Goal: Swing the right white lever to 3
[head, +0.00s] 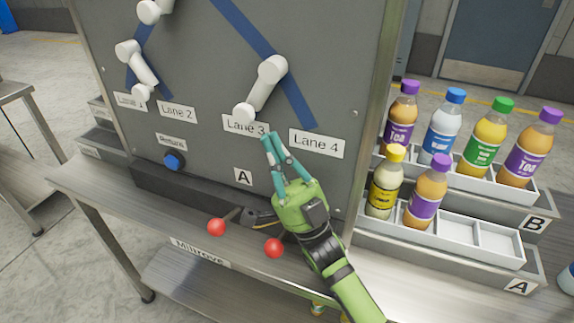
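My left gripper is out of view.
Another white lever (137,66) is at left, and a third (152,10) is cut off at the top. A blue button (174,161) is low on the panel. Bottles in trays (466,240) are at right.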

